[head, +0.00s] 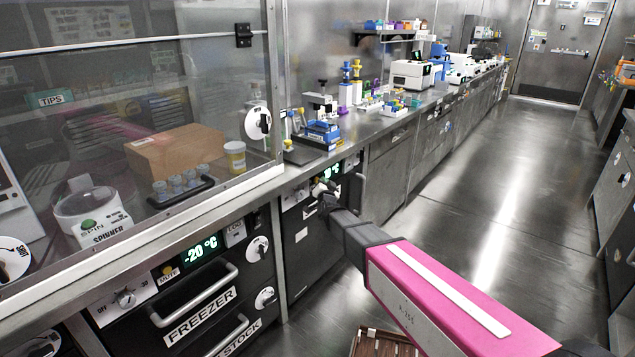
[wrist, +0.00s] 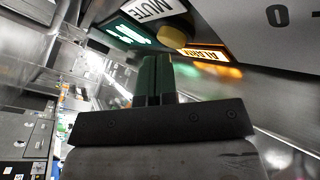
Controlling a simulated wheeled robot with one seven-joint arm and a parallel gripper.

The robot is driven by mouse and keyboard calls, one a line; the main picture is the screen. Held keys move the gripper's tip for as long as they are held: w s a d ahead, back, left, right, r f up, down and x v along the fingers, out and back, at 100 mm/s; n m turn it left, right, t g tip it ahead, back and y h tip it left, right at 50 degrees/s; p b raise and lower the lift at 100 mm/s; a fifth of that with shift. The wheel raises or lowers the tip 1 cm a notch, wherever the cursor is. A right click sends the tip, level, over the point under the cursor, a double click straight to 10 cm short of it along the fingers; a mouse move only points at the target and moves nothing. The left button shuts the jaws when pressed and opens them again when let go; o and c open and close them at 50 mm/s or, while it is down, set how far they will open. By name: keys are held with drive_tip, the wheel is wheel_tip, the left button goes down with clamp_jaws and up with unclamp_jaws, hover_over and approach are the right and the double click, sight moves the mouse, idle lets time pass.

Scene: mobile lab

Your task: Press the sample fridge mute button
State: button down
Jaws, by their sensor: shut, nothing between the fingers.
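The fridge panel with a green display (head: 331,171) is under the bench in the head view, partly hidden by my arm. In the wrist view I see its green display (wrist: 132,29), a white MUTE label (wrist: 152,9), a round yellow button (wrist: 174,37) and a lit orange ALARM sign (wrist: 203,53). My gripper (wrist: 157,58) is shut and empty. Its fingertips point at the panel, just below the yellow button in the picture; I cannot tell whether they touch. In the head view my gripper (head: 324,190) is at the panel front.
A freezer (head: 205,305) reading -20 °C, with its own MUTE button (head: 167,271), stands at the left. The bench (head: 375,150) above carries a blue rack (head: 322,132) and lab machines. A wooden crate (head: 380,343) is on the floor. The aisle (head: 490,190) is clear.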

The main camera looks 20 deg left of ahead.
drive_tip(key=shift+w+a, duration=0.25)
drive_tip(key=shift+a, duration=0.2)
idle(0.9)
idle(0.3)
drive_tip(key=shift+s+d, duration=0.4)
drive_tip(key=shift+d, duration=0.45)
drive_tip(key=shift+s+d, duration=0.3)
drive_tip(key=shift+d, duration=0.5)
drive_tip(key=shift+s+d, duration=0.35)
drive_tip(key=shift+d, duration=0.4)
drive_tip(key=shift+s+d, duration=0.3)
drive_tip(key=shift+d, duration=0.5)
